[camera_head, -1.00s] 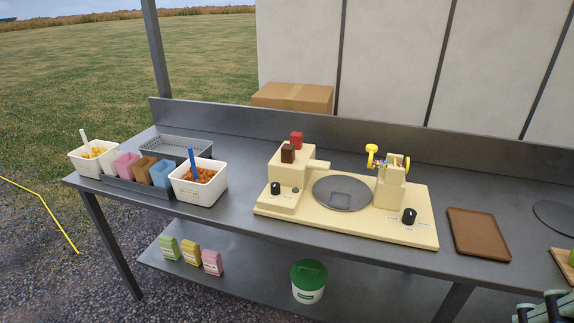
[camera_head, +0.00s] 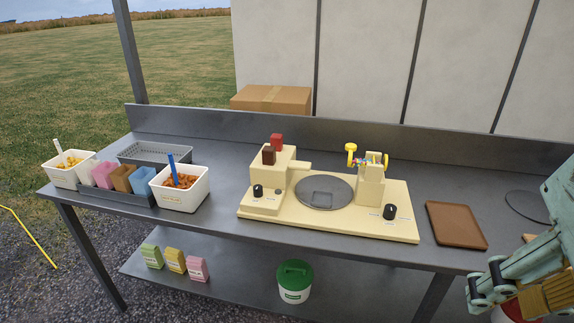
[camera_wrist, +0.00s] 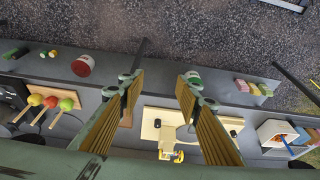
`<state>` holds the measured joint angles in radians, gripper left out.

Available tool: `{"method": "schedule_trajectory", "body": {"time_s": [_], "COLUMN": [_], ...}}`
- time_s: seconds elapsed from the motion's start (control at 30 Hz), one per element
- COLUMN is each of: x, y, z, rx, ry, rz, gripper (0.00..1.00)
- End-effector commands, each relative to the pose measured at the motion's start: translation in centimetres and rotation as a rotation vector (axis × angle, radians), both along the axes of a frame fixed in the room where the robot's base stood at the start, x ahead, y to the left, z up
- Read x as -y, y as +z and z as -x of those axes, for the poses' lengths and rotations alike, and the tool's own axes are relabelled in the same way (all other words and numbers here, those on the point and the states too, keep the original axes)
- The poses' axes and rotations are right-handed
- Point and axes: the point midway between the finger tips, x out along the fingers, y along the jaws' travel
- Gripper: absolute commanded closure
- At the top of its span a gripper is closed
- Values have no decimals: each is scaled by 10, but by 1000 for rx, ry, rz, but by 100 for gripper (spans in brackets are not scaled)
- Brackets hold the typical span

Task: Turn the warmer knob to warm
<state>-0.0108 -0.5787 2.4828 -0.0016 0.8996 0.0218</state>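A cream machine (camera_head: 300,219) stands on the metal counter with a round grey plate in its middle. It has one black knob at its front left (camera_head: 258,191) and another at its front right (camera_head: 390,212). Small labels beside them are too small to read, so I cannot tell which is the warmer knob or its setting. The wrist view shows the machine (camera_wrist: 150,130) upside down, partly hidden behind my fingers, with the right-hand knob (camera_wrist: 157,123) between them. My gripper (camera_head: 482,287) is at the far right, apart from both knobs; in the wrist view it (camera_wrist: 160,78) is open and empty.
A yellow crank (camera_head: 352,152) stands up at the machine's back right. A brown tray (camera_head: 456,224) lies right of the machine. White tubs (camera_head: 185,197) and coloured containers stand at the left. A green-lidded bucket (camera_head: 294,282) is on the lower shelf. Fruits on sticks (camera_wrist: 51,103) show in the wrist view.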

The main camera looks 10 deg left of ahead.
Motion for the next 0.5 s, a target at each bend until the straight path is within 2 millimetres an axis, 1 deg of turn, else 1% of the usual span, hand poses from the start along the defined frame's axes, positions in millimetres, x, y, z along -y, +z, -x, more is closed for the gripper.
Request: {"method": "schedule_trajectory", "body": {"time_s": [0.27,0.5], "x": [-10,-25], "y": [24,46], "z": [-36,-78], "rx": [-23,-48], "ry": [-33,-77], "rz": [-23,-47], "gripper": [69,69]}}
